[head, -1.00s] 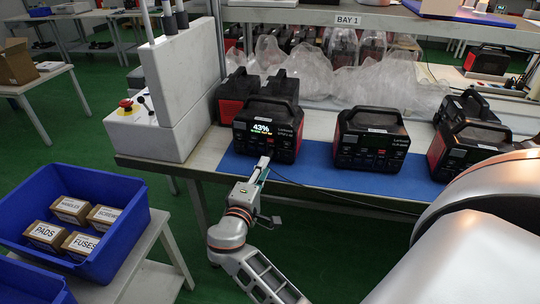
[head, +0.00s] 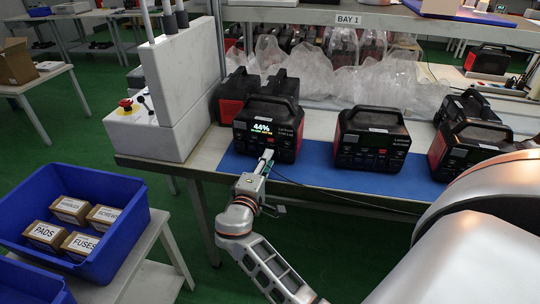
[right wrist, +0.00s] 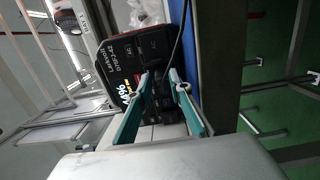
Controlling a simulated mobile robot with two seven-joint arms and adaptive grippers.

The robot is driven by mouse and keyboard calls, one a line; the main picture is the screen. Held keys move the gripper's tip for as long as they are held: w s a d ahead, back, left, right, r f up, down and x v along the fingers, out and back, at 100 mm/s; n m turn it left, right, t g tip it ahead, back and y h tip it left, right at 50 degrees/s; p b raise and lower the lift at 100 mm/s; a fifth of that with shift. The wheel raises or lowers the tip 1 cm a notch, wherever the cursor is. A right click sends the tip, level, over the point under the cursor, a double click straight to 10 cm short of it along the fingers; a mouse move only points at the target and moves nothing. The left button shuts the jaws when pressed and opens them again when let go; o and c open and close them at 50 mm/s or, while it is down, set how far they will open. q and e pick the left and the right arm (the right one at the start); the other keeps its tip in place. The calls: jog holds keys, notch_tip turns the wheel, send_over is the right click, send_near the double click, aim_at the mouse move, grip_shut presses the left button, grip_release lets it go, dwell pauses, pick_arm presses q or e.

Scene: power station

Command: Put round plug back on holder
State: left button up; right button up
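A power station (head: 268,128) with a lit screen reading 44% stands at the left of the blue mat. My right gripper (head: 266,157) is at its lower front. In the right wrist view my two teal fingers (right wrist: 160,84) are apart, with the station's dark front (right wrist: 140,62) just beyond the tips. A black cable (right wrist: 180,42) runs down to the fingertips; in the head view the cable (head: 335,194) trails right along the mat. I cannot make out the round plug at the cable's end, nor a holder for it. My left gripper is not in view.
Two more power stations (head: 371,139) (head: 467,148) stand to the right on the blue mat (head: 325,178). A white box (head: 160,130) with a red button stands left of the first station. A blue bin (head: 125,232) of small cartons is at lower left.

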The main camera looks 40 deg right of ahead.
grip_shut()
jog(key=shift+s+a, duration=0.1)
jog(key=shift+a, duration=0.05)
dwell(0.6)
jog(key=shift+v, duration=1.9)
